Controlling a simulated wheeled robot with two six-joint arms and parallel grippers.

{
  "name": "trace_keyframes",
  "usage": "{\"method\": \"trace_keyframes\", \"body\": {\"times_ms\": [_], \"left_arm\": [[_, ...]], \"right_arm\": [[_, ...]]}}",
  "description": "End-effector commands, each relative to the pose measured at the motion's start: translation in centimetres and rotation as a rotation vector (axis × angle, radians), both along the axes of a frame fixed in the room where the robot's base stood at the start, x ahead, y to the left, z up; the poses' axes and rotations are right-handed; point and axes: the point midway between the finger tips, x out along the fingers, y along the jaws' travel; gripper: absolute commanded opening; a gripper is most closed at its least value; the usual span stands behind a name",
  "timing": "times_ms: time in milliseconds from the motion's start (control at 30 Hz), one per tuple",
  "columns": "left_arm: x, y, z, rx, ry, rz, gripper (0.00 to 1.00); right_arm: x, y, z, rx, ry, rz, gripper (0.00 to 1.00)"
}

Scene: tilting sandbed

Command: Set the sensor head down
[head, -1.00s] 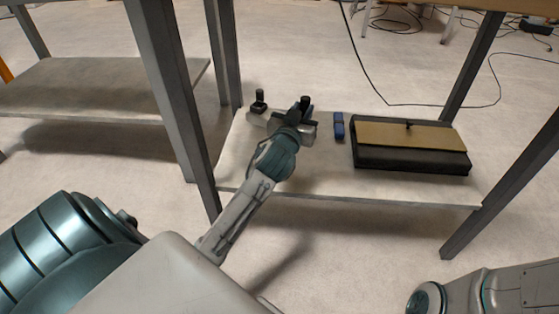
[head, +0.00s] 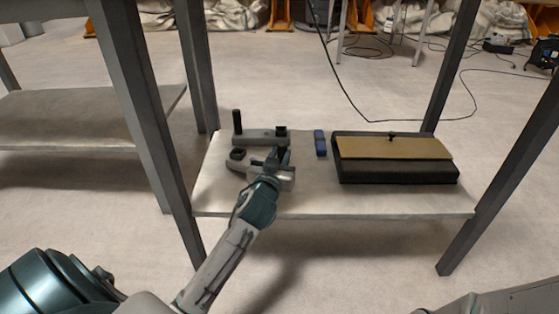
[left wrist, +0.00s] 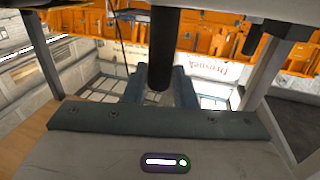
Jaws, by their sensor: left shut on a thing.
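My left gripper (head: 279,157) is low over the lower shelf, at its left part. It is shut on what I take for the sensor head, a grey piece with a black knob (head: 237,154) sticking out on its left. My gripper hides part of it, and I cannot tell whether it touches the shelf. In the left wrist view a black cylinder (left wrist: 162,52) comes down between my bluish fingers (left wrist: 159,88). Just behind stands a grey bar (head: 259,137) with a tall black post and a shorter black knob. My right gripper is out of view.
A black box of tan sand (head: 394,172) sits on the right of the shelf (head: 310,198). A small blue block (head: 320,143) lies left of it. Dark table legs (head: 165,160) frame the shelf. Bare shelf shows in front of the box.

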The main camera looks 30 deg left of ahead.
Motion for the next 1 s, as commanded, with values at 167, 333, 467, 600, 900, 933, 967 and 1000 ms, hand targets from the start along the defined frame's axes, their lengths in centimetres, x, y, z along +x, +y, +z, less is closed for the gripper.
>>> {"method": "trace_keyframes", "body": {"times_ms": [167,333,467,600,900,933,967,1000], "left_arm": [[0.0,0.0,-0.1,0.0,-0.001,0.0,0.0],[0.0,0.0,-0.1,0.0,0.0,0.0,0.46],[0.0,0.0,-0.1,0.0,0.0,0.0,0.46],[0.0,0.0,0.1,0.0,0.0,0.0,0.46],[-3.7,-1.2,0.3,-0.002,0.004,0.0,0.46],[-4.3,-1.4,0.3,-0.002,0.004,0.0,0.46],[-4.9,-1.6,0.3,-0.002,0.004,0.0,0.46],[-5.7,-1.8,0.3,-0.002,0.004,0.0,0.46]], "right_arm": [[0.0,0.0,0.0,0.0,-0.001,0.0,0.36],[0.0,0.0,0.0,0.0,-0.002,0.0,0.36],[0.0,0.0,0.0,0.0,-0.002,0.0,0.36],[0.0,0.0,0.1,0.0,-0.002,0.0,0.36],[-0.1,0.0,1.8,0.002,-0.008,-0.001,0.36],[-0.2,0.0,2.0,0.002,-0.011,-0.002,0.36],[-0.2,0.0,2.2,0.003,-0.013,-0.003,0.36],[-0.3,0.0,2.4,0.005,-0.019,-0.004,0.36]]}}
